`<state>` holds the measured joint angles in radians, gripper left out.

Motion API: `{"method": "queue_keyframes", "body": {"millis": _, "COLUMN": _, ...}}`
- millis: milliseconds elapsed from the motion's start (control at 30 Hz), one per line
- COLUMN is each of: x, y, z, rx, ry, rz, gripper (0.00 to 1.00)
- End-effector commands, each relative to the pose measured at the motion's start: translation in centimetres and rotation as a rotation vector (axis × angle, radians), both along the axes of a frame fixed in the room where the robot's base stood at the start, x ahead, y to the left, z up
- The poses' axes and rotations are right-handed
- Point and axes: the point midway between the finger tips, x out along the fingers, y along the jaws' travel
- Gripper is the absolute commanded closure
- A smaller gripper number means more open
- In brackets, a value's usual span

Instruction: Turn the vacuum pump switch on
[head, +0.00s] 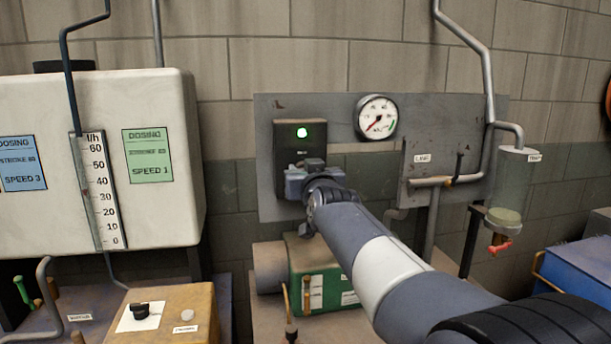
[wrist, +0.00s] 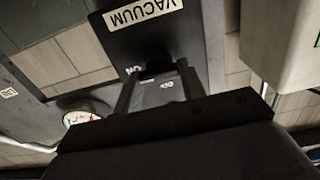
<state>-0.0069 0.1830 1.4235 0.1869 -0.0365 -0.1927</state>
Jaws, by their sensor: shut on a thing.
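The vacuum pump switch box (head: 287,146) is a dark panel on the grey wall plate, with a lit green lamp (head: 303,132). In the wrist view the box (wrist: 150,40) appears upside down, with a "VACUUM" label and an "ON" mark beside the dark switch. My gripper (head: 308,176) is at the lower part of the box. In the wrist view its two fingers (wrist: 158,82) reach to the switch and are shut on it. The switch is mostly hidden by the gripper, so its exact angle cannot be told.
A round gauge (head: 376,117) is right of the box, its needle pointing lower left. A valve panel with pipes (head: 428,160) and a clear trap (head: 510,180) stand farther right. A green pump (head: 330,262) is below my arm. A white dosing tank (head: 180,110) is at left.

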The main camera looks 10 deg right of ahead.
Motion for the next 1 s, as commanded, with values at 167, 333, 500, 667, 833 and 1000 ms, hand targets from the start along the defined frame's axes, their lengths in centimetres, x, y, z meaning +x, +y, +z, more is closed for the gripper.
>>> {"method": "queue_keyframes", "body": {"millis": 167, "x": 0.01, "y": -0.01, "z": -0.04, "rx": 0.021, "ry": 0.001, "rz": 0.0, "gripper": 0.84}}
{"method": "queue_keyframes", "body": {"millis": 333, "x": 0.01, "y": -0.01, "z": -0.02, "rx": 0.025, "ry": 0.001, "rz": 0.0, "gripper": 0.84}}
{"method": "queue_keyframes", "body": {"millis": 500, "x": 0.01, "y": 0.0, "z": -0.02, "rx": 0.024, "ry": 0.001, "rz": 0.0, "gripper": 0.84}}
{"method": "queue_keyframes", "body": {"millis": 667, "x": 0.01, "y": 0.0, "z": -0.02, "rx": 0.023, "ry": 0.001, "rz": 0.0, "gripper": 0.5}}
{"method": "queue_keyframes", "body": {"millis": 833, "x": 0.0, "y": 0.0, "z": -0.02, "rx": 0.022, "ry": 0.001, "rz": 0.0, "gripper": 0.39}}
{"method": "queue_keyframes", "body": {"millis": 1000, "x": -0.01, "y": 0.0, "z": -0.01, "rx": 0.021, "ry": 0.0, "rz": 0.0, "gripper": 0.39}}
